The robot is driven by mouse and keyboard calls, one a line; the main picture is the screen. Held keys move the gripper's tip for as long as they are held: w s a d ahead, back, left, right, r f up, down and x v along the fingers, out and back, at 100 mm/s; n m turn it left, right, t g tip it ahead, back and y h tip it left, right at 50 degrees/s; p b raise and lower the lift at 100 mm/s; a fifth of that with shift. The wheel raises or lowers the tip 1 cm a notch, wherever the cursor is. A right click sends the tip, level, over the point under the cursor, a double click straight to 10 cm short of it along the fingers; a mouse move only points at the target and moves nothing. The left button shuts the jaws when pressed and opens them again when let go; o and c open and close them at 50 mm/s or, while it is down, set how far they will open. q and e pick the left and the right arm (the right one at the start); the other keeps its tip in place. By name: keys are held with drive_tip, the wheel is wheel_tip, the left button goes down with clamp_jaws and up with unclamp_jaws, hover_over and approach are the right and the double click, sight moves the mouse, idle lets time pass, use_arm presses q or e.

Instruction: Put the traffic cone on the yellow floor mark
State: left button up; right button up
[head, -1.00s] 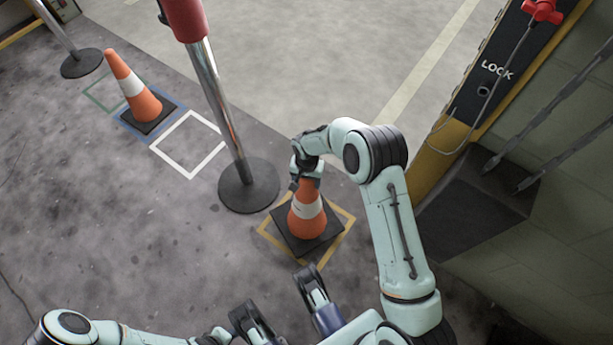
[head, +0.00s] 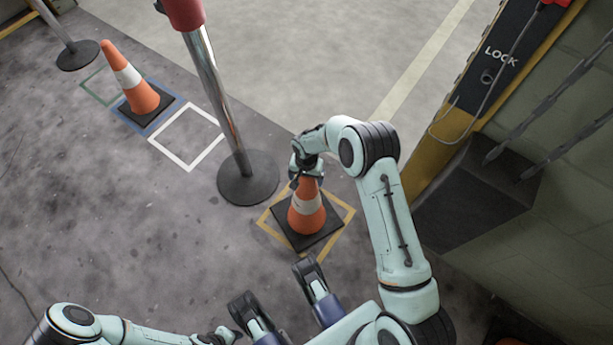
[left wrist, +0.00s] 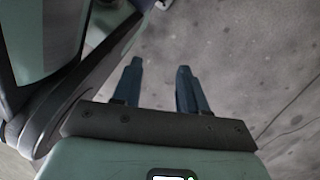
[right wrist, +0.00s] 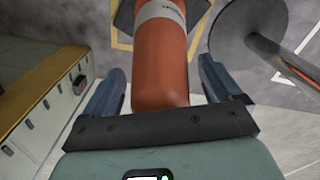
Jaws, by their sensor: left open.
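An orange and white traffic cone (head: 307,212) stands upright on its black base inside the yellow floor mark (head: 341,234). The base looks slightly turned against the outline, and part of the mark is hidden behind it. My right gripper (head: 306,176) is at the cone's top. In the right wrist view, my right gripper's fingers (right wrist: 162,88) are spread on both sides of the cone (right wrist: 160,65), with gaps between them and it. My left gripper (left wrist: 160,85) is open and empty over bare floor; it shows at the bottom of the head view (head: 226,336).
A post with a round black base (head: 248,185) stands just left of the mark. A second cone (head: 137,90) stands on a blue mark, beside a white mark (head: 188,137) and a green one. A yellow-edged barrier (head: 450,135) and wall are on the right.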

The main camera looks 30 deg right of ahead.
wheel_tip(320, 180, up, 12)
drive_tip(key=p, duration=0.3)
drive_tip(key=shift+f, duration=0.1)
drive_tip(key=shift+s+a+f, duration=0.15)
drive_tip(key=shift+s+f, duration=0.05)
drive_tip(key=s+a+f+n+y, duration=0.2)
drive_tip(key=s+a+f, duration=0.3)
drive_tip(key=s+f, duration=0.75)
use_arm(q)
drive_tip(key=w+r+t, duration=0.2)
drive_tip(key=w+r, duration=0.2)
drive_tip(key=w, duration=0.2)
drive_tip(key=shift+w+d+r, duration=0.3)
drive_tip(key=shift+d+r, duration=0.05)
drive_tip(key=shift+d, duration=0.05)
use_arm(e)
drive_tip(key=s+a+f+n+t, duration=0.1)
drive_tip(key=s+a+f, duration=0.1)
drive_tip(key=s, duration=0.9)
drive_tip(key=shift+s+a+f+n+t, duration=0.2)
drive_tip(key=shift+f+n+t, duration=0.2)
drive_tip(key=shift+f, duration=0.15)
